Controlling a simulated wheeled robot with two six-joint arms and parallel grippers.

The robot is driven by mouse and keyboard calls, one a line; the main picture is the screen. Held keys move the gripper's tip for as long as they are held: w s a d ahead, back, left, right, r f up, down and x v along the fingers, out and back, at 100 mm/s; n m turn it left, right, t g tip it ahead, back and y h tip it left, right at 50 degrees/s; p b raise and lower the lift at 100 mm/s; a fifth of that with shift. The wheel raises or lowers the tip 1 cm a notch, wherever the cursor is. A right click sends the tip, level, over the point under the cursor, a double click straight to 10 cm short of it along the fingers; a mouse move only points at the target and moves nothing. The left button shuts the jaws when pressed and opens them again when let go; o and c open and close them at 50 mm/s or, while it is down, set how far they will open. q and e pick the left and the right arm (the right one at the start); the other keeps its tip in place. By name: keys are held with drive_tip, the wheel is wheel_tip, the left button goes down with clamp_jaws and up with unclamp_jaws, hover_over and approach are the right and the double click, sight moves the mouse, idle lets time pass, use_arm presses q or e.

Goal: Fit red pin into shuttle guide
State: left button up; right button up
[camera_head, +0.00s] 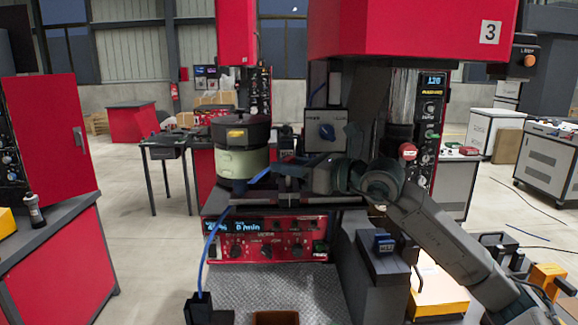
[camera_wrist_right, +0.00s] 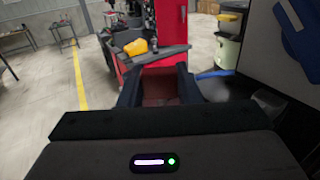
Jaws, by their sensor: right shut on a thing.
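My right gripper (camera_head: 287,180) reaches in from the right, level with the front of the feeder machine, above its red control panel (camera_head: 265,238). In the right wrist view its two dark fingers (camera_wrist_right: 160,88) stand on either side of a dark red thing (camera_wrist_right: 158,86), which I take to be the red pin. The pin cannot be made out in the head view, where the gripper hides it. The shuttle guide cannot be told apart from the dark parts around the gripper. My left gripper is not in view.
The bowl feeder (camera_head: 240,160), pale green with a dark top, stands left of the right gripper. A blue hose (camera_head: 212,240) curves down in front. A grey box with a blue knob (camera_head: 327,131) stands just behind the gripper. A textured metal plate (camera_head: 270,285) lies below the panel.

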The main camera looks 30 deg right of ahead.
drive_tip(key=shift+f+b, duration=1)
drive_tip(key=shift+b, duration=1)
idle(3.2)
idle(0.5)
drive_tip(key=shift+f+b, duration=0.25)
drive_tip(key=shift+b, duration=0.1)
idle(0.4)
drive_tip(key=shift+r, duration=0.15)
idle(0.6)
idle(0.4)
idle(0.4)
